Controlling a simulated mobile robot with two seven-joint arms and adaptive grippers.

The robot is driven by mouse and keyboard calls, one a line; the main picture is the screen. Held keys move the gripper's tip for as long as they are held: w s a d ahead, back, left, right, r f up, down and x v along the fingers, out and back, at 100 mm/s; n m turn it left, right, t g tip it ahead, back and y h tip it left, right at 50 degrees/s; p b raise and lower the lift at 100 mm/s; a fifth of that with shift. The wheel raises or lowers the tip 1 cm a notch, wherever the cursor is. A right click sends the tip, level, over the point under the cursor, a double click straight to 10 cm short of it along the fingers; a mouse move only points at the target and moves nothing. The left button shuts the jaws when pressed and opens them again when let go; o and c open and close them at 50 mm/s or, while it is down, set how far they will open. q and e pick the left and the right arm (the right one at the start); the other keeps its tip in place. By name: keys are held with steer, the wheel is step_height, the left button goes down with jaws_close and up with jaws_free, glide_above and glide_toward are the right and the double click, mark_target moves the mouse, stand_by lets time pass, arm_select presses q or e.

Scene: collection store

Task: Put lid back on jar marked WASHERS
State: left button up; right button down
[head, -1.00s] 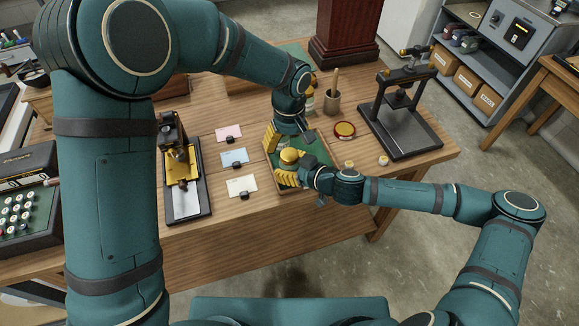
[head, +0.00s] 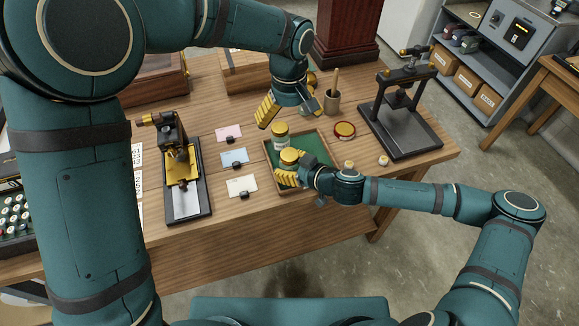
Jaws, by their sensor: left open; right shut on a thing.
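A jar with a yellow lid on top and a pale label (head: 281,138) stands upright in the green-lined tray (head: 326,150). A second yellow-topped jar (head: 289,157) is just in front of it, partly hidden by my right gripper (head: 288,172). My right gripper is shut on this front jar, low over the tray. The label wording is too small to read, so I cannot tell which jar is marked WASHERS. My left gripper (head: 289,112) is open and empty above and behind the rear jar, apart from it.
A round red-and-yellow item (head: 344,130) and a small pale item (head: 384,160) lie right of the tray. A pot with a pestle-like stick (head: 332,101) stands behind. A black press (head: 403,120) is at right; cards (head: 234,157) and a brass-topped device (head: 182,170) are at left.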

arm_select(q)
steer(key=shift+r, duration=1.9)
arm_select(e)
steer(key=shift+c, duration=0.3)
jaws_free()
steer(key=v, duration=1.2)
